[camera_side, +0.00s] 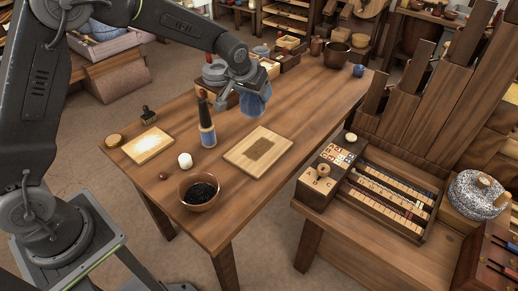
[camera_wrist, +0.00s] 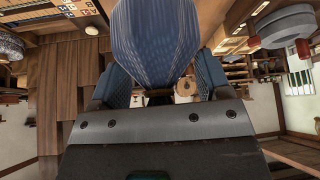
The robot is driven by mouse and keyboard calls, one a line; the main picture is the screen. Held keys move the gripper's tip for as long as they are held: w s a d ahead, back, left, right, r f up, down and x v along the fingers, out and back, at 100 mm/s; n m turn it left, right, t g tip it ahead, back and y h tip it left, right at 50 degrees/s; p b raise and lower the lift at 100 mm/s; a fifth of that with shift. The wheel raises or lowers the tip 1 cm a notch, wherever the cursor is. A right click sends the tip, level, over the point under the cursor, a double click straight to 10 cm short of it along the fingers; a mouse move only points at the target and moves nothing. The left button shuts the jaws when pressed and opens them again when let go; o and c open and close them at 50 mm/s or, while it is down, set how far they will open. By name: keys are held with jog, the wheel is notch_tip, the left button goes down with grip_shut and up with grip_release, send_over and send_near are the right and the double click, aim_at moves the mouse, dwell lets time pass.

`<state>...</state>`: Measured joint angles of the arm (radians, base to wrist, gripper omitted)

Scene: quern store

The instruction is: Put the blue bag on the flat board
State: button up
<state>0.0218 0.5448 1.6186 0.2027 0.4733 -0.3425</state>
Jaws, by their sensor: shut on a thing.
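The blue bag (camera_side: 256,101) hangs in my gripper (camera_side: 247,84), above the wooden table. In the side view it is above and a little behind the flat board (camera_side: 245,158), apart from it. The board is pale wood with a darker brown patch near its middle. In the wrist view the blue bag (camera_wrist: 154,40) fills the top middle, between the two fingers of my gripper (camera_wrist: 157,90). My gripper is shut on the bag. The flat board does not show clearly in the wrist view.
A dark bowl (camera_side: 336,54) and a blue cup (camera_side: 358,70) stand at the far end. A bench with trays (camera_side: 390,200) is at the right.

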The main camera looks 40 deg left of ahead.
send_over(254, 152)
notch_tip(254, 152, down, 16)
jog(key=shift+d+f, duration=0.1)
dwell(0.4)
jog(key=shift+f, duration=0.1)
jog(key=o, duration=1.1)
jog(key=shift+f, duration=0.1)
jog(key=shift+c, duration=0.2)
